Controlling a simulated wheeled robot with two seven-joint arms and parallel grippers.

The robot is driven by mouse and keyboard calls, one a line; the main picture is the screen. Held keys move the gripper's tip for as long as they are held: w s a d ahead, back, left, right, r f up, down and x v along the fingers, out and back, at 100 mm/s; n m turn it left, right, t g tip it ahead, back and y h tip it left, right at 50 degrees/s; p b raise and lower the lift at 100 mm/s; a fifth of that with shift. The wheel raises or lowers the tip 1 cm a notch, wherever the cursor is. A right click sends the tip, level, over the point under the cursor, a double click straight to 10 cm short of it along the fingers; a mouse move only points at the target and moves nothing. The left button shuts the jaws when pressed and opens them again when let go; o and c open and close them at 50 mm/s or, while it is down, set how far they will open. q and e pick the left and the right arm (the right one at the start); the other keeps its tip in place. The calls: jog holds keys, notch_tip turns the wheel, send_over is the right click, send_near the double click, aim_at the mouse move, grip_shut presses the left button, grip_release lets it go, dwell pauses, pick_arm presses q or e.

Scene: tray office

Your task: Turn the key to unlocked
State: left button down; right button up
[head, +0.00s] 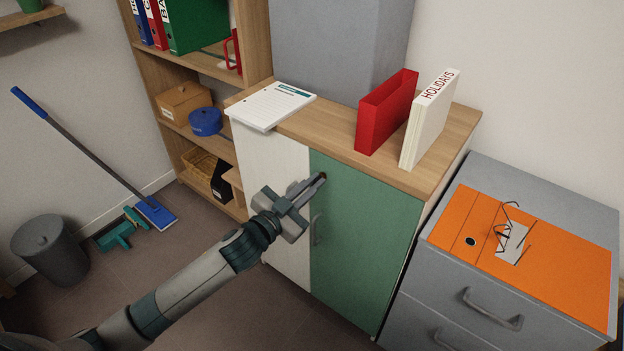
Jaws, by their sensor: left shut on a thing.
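The cabinet has a white left door (275,190) and a green right door (366,225), both closed, with a handle (317,229) on the green door. My left gripper (318,181) is at the upper left corner of the green door, its fingers shut on the key. Only a small dark and brassy spot of the key (324,176) or its lock shows at the fingertips. The fingers hide the rest, so I cannot tell which way the key is turned. My right gripper is out of view.
On the cabinet top (300,128) stand a paper stack (270,104), a red holder (386,112) and a white binder (430,120). A grey drawer unit (450,290) with an orange folder (570,260) and glasses (504,230) is at right. A bin (50,248) and mop (85,155) are at left.

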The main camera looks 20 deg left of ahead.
pick_arm(q)
jog(key=m+p, duration=0.3)
jog(key=m, duration=0.1)
jog(key=shift+d+r+m, duration=0.1)
jog(key=shift+m, duration=0.3)
jog(key=shift+f+m+p, duration=0.15)
jog(key=shift+m+p, duration=0.7)
jog(key=shift+m, duration=1.45)
jog(key=shift+f+m+p, duration=0.15)
jog(key=shift+m+p, duration=0.65)
jog(key=shift+m, duration=1.5)
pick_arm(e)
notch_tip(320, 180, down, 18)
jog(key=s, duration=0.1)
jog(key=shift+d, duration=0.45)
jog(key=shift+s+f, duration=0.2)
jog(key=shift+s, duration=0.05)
pick_arm(q)
jog(key=c, duration=1.9)
grip_release()
jog(key=shift+d, duration=0.1)
jog(key=shift+s, duration=0.1)
